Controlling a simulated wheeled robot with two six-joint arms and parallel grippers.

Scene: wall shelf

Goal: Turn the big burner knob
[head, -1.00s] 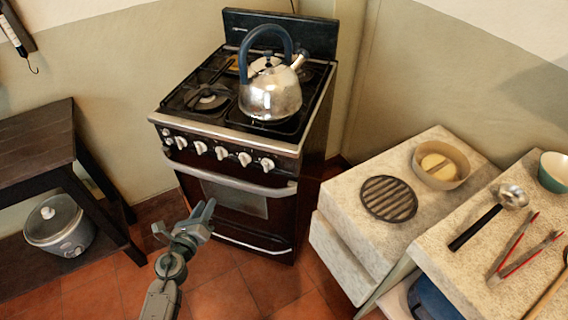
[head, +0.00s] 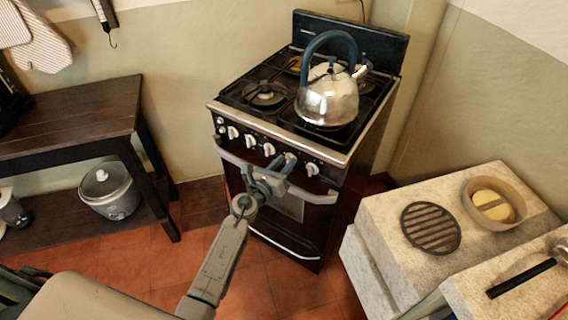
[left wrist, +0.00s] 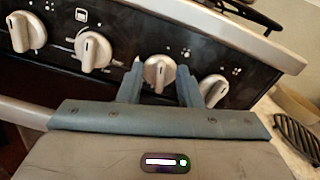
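A stove (head: 277,205) has a row of pale knobs along its dark front panel. My left gripper (head: 270,168) is at that panel, in front of the knobs towards the right end. In the left wrist view my left gripper (left wrist: 159,84) is open, with one finger on each side of a knob (left wrist: 158,72). I cannot tell whether the fingers touch it. Another knob (left wrist: 93,52) is to its left, with one more (left wrist: 27,33) farther left. A knob (left wrist: 213,90) is just right of the right finger. I cannot tell which is the big burner knob. My right gripper is not in view.
A kettle (head: 327,101) stands on the stove top. The oven door handle (head: 235,162) runs below the knobs. A stone-topped counter (head: 385,215) with a round grate (head: 431,228) is on the right. A dark wooden table (head: 85,115) is on the left.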

